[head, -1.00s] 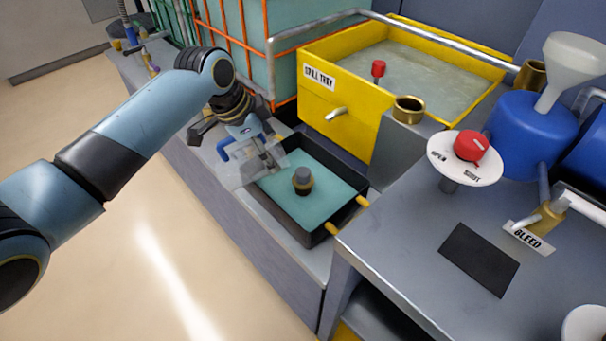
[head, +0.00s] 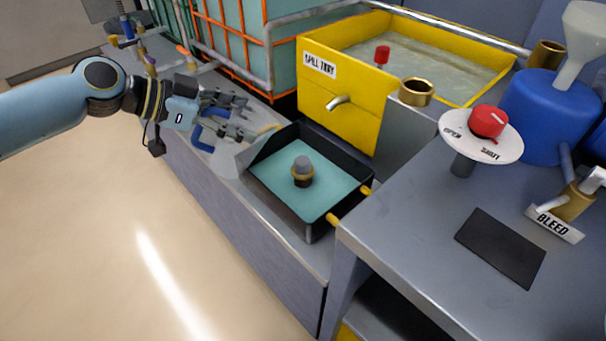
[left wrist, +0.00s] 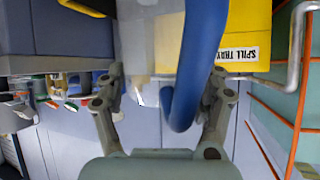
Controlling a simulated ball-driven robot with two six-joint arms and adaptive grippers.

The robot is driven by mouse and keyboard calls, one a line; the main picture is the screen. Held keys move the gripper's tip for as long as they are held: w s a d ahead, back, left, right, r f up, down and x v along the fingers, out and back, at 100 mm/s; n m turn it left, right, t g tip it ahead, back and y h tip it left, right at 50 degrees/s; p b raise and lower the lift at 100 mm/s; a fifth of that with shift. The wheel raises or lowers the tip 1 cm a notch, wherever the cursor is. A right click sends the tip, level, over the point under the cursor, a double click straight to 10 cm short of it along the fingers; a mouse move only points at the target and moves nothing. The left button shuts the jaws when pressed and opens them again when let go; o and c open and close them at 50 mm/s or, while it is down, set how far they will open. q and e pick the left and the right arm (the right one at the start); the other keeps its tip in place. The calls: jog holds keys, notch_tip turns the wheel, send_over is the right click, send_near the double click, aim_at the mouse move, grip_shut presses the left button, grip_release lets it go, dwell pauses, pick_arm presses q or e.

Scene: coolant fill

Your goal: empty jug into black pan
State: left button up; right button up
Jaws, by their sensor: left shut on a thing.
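The jug is clear with a blue handle and stands or hangs at the left edge of the black pan in the head view (head: 229,160). Its tilt and contents are hard to make out. My left gripper (head: 226,117) is shut on the jug's blue handle, which fills the middle of the left wrist view (left wrist: 200,50). The black pan (head: 311,218) rests on the grey ledge and holds teal liquid. A grey and brass knob-like piece (head: 303,170) stands in the middle of the liquid. My right gripper is not in view.
A yellow spill tray (head: 338,87) with a tap stands behind the pan. A grey bench (head: 400,240) with a red valve knob (head: 488,121) and a dark mat (head: 500,247) lies to the right. An orange-caged teal tank (head: 235,45) rises behind.

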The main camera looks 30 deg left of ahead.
aim_at(198, 129)
pick_arm(q)
jog(key=shift+s+a+f+t+h+b, duration=0.1)
jog(key=shift+s+a+t+h+b, duration=0.5)
jog(key=shift+b, duration=1)
jog(key=shift+a+r, duration=0.1)
jog(key=shift+r, duration=0.1)
jog(key=shift+s+a+r+h, duration=0.15)
jog(key=shift+s+a+h, duration=0.15)
jog(key=shift+h, duration=0.1)
jog(key=shift+s+a+r+t+h+p, duration=0.2)
jog(key=shift+s+a+t+h+p, duration=0.2)
jog(key=shift+t+p, duration=0.55)
jog(key=shift+a+f+n, duration=0.1)
jog(key=shift+a+n, duration=0.15)
jog(key=shift+n, duration=0.05)
jog(key=shift+s+a+f+t+h, duration=0.35)
jog(key=shift+f+t+h, duration=0.15)
jog(key=shift+f, duration=0.1)
jog(key=shift+s+f+b, duration=0.1)
jog(key=shift+b, duration=0.3)
jog(key=shift+a+t+h, duration=0.15)
jog(key=shift+t+h, duration=0.1)
jog(key=shift+h, duration=0.05)
